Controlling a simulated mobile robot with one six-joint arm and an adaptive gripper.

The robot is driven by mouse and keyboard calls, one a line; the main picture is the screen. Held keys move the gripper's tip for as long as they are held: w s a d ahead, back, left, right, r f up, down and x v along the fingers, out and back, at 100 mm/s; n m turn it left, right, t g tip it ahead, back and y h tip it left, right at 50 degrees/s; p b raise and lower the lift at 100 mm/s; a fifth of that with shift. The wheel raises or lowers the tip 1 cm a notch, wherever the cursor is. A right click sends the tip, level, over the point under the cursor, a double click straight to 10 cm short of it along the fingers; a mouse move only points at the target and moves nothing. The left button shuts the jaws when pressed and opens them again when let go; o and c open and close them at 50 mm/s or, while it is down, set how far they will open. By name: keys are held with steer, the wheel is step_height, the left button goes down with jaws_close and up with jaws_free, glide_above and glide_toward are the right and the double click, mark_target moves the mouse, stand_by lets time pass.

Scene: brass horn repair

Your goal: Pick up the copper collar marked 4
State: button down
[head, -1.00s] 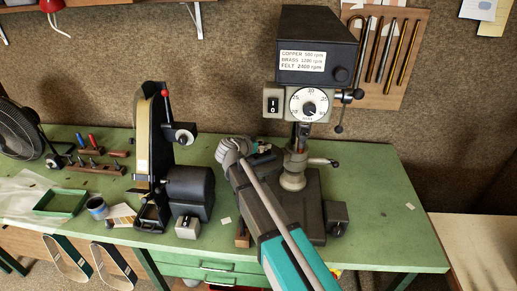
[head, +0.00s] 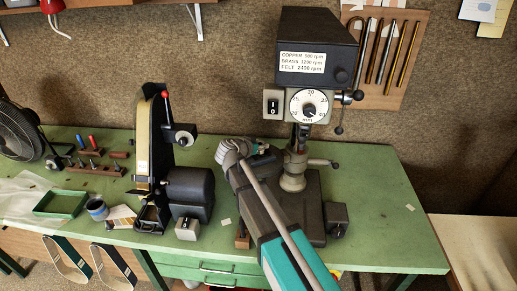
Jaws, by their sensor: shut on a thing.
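My gripper (head: 262,149) is at the end of my arm, low over the left part of the dark base of the drill press (head: 313,45). It is small and seen from behind, with the wrist and arm covering much of the space around it. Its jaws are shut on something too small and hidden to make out. I cannot see a copper collar or a mark 4 anywhere, so I cannot tell which piece is held.
A belt grinder (head: 151,150) with a dark motor stands left of my gripper. A green tray (head: 60,203), a small tin (head: 97,208) and a fan (head: 20,133) are further left. Rods hang on a wall board (head: 405,28). The green bench (head: 385,215) is mostly clear at right.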

steer(key=shift+r, duration=0.15)
step_height(320, 180, up, 2)
steer(key=shift+p, duration=1.15)
steer(key=s+a+r+p, duration=0.2)
steer(key=s+r+p, duration=0.8)
steer(key=s, duration=0.4)
steer(key=shift+r+p, duration=0.35)
steer(key=shift+f, duration=0.1)
